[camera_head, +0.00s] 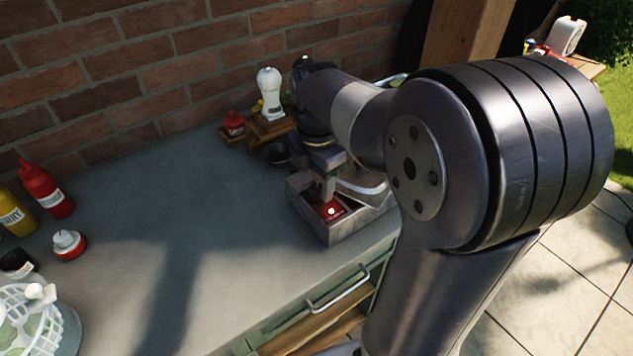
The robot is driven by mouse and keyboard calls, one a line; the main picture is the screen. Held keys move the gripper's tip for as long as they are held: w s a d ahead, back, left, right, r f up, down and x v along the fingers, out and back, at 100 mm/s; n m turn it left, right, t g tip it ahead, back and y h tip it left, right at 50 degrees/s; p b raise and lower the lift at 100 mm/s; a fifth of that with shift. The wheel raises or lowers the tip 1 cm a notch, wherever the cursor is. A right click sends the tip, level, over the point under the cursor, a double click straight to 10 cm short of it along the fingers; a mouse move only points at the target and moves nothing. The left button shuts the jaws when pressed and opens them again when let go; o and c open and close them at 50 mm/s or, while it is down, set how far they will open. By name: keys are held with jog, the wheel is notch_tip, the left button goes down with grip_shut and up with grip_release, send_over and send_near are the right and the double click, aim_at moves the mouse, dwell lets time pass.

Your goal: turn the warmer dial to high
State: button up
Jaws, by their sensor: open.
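The warmer (323,232) looks like a grey metal box near the front edge of the counter, partly hidden by my arm. A small red part with a bright white spot (331,210) shows in its front recess; it may be the dial, but its setting cannot be read. My gripper (328,194) is open and points down over this recess, just above or beside the red part. Whether the fingers touch it cannot be told. A pale rounded dish or lid (362,190) shows behind the fingers.
A white bottle (270,92) stands on a wooden stand (270,127) by the brick wall. A red jar (233,124) and dark bowl (277,153) are near it. Red (45,190) and yellow (12,212) bottles stand at left. The counter's middle (170,220) is clear.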

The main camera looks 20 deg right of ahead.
jog(key=shift+f, duration=0.4)
jog(key=shift+c, duration=0.2)
jog(key=c, duration=0.9)
